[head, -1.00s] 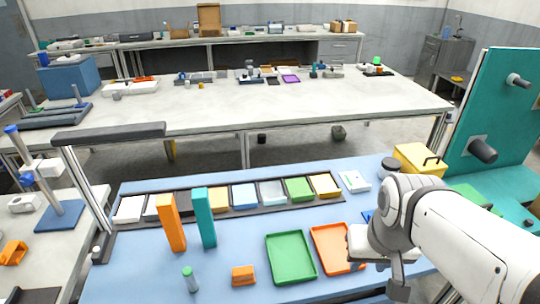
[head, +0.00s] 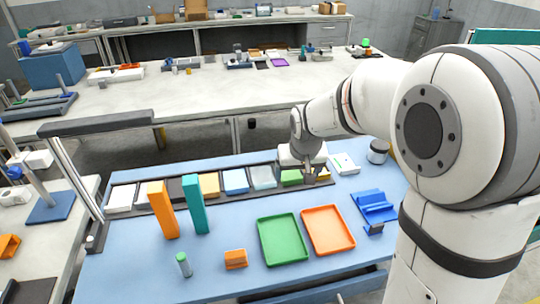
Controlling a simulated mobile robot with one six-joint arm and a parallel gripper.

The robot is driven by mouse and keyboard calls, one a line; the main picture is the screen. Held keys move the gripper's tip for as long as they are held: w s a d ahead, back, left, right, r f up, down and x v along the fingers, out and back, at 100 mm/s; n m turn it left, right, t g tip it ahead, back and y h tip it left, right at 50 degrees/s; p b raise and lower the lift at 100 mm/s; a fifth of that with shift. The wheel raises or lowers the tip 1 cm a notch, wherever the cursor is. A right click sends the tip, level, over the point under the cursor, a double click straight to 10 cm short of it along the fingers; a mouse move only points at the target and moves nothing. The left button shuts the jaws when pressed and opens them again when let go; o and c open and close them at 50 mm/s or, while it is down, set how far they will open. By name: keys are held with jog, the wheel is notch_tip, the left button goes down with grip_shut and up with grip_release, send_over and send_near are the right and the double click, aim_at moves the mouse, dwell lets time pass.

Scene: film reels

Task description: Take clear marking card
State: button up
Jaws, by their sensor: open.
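A row of card stacks lies in a long dark rack (head: 130,212) on the blue table. The pale, see-through-looking stack (head: 263,177), which appears to be the clear marking cards, sits between a light blue stack (head: 235,181) and a green stack (head: 290,178). My gripper (head: 309,178) is open and points down over the right end of the rack, to the right of the pale stack. It partly hides the green stack and the yellow stack (head: 324,175). No card shows between its fingers.
A green tray (head: 284,240) and an orange tray (head: 328,231) lie empty in front of the rack. Tall orange (head: 163,211) and teal (head: 195,206) blocks stand before its left part. A blue holder (head: 374,206) is at right.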

jog(key=n, duration=0.1)
send_near(266, 183)
jog(key=shift+y, duration=0.3)
jog(key=x, duration=0.3)
jog(key=p+x, duration=0.1)
jog(key=x, duration=0.5)
jog(key=shift+d+p, duration=0.3)
jog(key=shift+p, duration=0.05)
jog(key=shift+t, duration=0.3)
jog(key=shift+c, duration=0.2)
jog(key=c, duration=0.8)
notch_tip(266, 183, up, 10)
jog(key=b, duration=0.1)
